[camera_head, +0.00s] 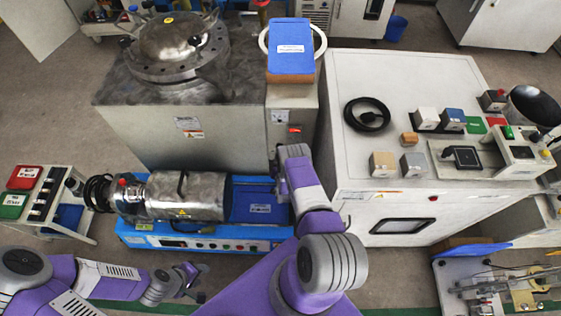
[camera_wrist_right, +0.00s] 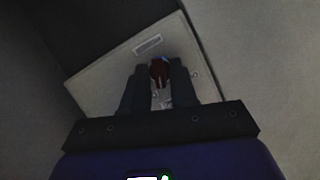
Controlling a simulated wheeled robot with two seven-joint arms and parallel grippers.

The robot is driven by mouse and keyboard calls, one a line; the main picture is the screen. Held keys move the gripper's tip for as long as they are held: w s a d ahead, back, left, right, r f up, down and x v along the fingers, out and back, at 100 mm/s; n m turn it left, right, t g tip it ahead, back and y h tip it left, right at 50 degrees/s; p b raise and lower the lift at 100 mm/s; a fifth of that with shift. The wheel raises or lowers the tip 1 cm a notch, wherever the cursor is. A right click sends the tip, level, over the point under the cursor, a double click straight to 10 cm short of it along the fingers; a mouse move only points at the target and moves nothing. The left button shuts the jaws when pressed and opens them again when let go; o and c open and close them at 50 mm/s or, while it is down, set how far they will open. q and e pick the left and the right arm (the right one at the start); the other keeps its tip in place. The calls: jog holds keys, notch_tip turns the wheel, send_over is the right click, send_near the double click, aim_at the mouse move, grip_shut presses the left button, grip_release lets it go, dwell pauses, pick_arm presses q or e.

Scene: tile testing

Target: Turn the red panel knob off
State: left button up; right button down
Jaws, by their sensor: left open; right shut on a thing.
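The red knob (camera_wrist_right: 159,70) shows dark red in the right wrist view, on a pale panel (camera_wrist_right: 100,80). My right gripper (camera_wrist_right: 160,82) is shut on the knob, one dark finger on each side. The lighting there is dim, so the knob's pointing direction cannot be told. In the head view my right arm reaches to the front of the grey machine cabinet, and its hand (camera_head: 293,152) hides the knob there. My left gripper (camera_head: 197,280) is open and empty at the lower left, above the floor, away from the panel.
A blue bench unit with a metal cylinder (camera_head: 190,195) stands just left of my right arm. A white cabinet (camera_head: 350,150) stands close on its right, with several small blocks on top. A small cart (camera_head: 40,200) is at the left. Floor shows at the lower left.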

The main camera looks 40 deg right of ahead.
jog(key=shift+w+a+n+g+h, duration=0.15)
jog(key=shift+n+g+h, duration=0.65)
jog(key=shift+n, duration=0.85)
jog(key=shift+w+a+n+g+h, duration=0.1)
jog(key=shift+n+g+h, duration=0.5)
jog(key=shift+n+h, duration=0.75)
jog(key=shift+n+y, duration=0.35)
jog(key=shift+n, duration=0.05)
jog(key=c, duration=1.2)
grip_release()
